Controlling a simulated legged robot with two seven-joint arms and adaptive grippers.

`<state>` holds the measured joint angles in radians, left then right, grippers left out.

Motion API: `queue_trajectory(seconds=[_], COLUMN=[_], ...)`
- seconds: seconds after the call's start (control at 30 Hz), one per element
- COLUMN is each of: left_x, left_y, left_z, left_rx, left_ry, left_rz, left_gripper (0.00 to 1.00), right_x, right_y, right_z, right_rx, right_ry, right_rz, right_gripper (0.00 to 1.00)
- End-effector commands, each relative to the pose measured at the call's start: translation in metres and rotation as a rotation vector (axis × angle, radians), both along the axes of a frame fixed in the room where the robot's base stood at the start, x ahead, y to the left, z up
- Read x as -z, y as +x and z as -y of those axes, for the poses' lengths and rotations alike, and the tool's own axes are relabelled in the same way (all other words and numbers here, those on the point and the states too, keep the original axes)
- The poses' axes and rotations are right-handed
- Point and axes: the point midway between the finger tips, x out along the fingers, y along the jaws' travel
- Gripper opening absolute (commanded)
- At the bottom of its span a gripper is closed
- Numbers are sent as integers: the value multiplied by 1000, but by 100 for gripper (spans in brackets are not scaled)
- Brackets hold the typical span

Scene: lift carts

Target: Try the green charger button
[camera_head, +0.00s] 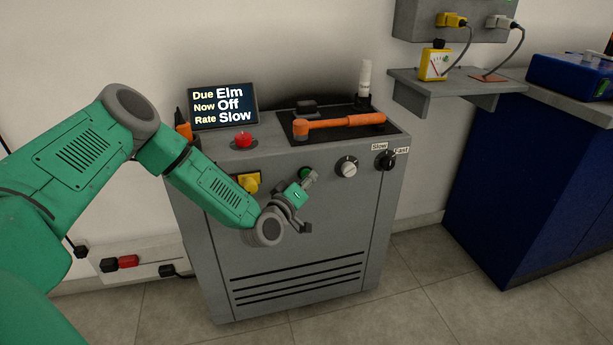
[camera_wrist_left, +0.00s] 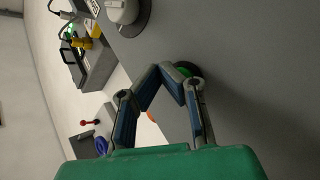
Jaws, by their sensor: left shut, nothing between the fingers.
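The grey charger cabinet (camera_head: 300,250) stands against the wall. The green button (camera_head: 304,173) is on its front panel, partly hidden behind my left gripper (camera_head: 312,180). In the left wrist view the green button (camera_wrist_left: 183,72) shows just beyond the fingertips of my left gripper (camera_wrist_left: 165,72). The fingers are shut with nothing between them. The tips are at or very near the button; I cannot tell whether they touch it. The display (camera_head: 223,106) reads "Due Elm, Now Off, Rate Slow". My right gripper is not in view.
A yellow switch (camera_head: 249,182) sits left of the button, with a white knob (camera_head: 347,167) and a black Slow/Fast knob (camera_head: 385,160) to its right. A red button (camera_head: 243,140) and an orange-handled tool (camera_head: 340,123) are on top. A shelf (camera_head: 455,85) juts out at right.

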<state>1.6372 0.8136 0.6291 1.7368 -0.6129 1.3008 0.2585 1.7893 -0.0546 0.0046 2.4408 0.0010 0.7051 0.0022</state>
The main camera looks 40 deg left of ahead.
Motion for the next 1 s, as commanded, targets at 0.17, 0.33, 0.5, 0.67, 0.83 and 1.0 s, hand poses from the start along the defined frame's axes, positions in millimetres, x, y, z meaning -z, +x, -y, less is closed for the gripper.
queue_trajectory(seconds=[0.17, 0.33, 0.5, 0.67, 0.83, 1.0], left_x=[1, 3, 5, 5, 4, 3], left_y=[-3, -10, -14, -14, -18, -29], left_z=[1, 5, 6, 6, 12, 24], left_rx=[0, 1, 0, 0, 1, 2], left_ry=[1, 1, 2, 2, 1, 0], left_rz=[-1, -2, -2, -2, -1, -2], left_gripper=[0, 0, 0, 0, 0, 0], right_x=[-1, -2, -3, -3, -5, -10], right_y=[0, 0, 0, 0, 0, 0], right_z=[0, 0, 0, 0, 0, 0], right_rx=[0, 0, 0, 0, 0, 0], right_ry=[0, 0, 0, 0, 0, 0], right_rz=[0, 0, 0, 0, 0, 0], right_gripper=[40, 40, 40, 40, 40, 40])
